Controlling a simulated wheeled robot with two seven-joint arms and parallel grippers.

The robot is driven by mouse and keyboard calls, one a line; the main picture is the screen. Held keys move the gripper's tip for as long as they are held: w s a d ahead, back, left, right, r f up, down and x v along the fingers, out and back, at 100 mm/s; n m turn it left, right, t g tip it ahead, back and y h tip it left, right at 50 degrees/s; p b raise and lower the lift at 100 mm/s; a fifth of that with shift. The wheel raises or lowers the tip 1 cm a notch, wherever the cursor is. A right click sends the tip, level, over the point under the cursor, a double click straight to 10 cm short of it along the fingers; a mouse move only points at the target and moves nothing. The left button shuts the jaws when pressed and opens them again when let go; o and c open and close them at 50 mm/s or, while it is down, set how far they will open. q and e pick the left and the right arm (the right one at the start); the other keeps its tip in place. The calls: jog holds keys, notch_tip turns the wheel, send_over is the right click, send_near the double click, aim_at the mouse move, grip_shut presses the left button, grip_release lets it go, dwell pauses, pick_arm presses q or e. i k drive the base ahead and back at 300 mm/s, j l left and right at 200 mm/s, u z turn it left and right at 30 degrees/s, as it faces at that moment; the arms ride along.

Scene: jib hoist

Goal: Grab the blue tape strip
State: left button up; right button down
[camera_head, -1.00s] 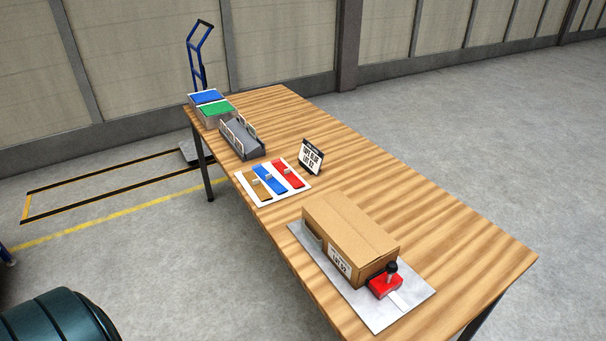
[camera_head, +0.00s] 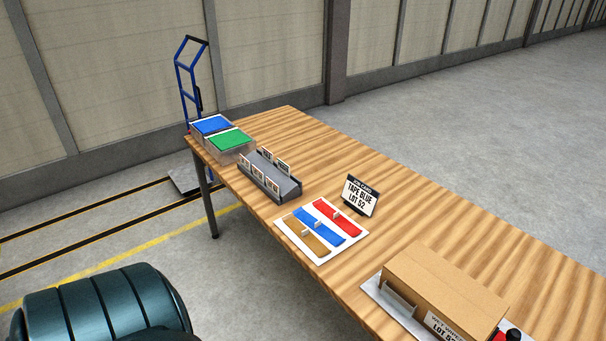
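The blue tape strip (camera_head: 319,226) lies on a white board (camera_head: 320,257) on the wooden table, between a brown strip (camera_head: 305,239) and a red strip (camera_head: 337,214). Each strip has a small pale tab standing up from it. A sign card (camera_head: 361,194) reading "TAPE BLUE LOT 52" stands just behind the board. Neither gripper is in view. A dark teal rounded part, which I take to be mine, shows at the lower left, away from the table.
A cardboard box (camera_head: 440,286) on a grey plate stands at the front right. A grey rack with small labels (camera_head: 268,175) and trays with blue (camera_head: 211,126) and green (camera_head: 230,140) tops sit toward the far left end. A blue hand truck (camera_head: 187,75) stands beyond. The table's right middle is clear.

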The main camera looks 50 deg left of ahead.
aim_at(328, 234)
jog(key=j, duration=0.4)
jog(key=k+j, duration=0.15)
jog(key=j, duration=0.7)
jog(key=k, duration=0.05)
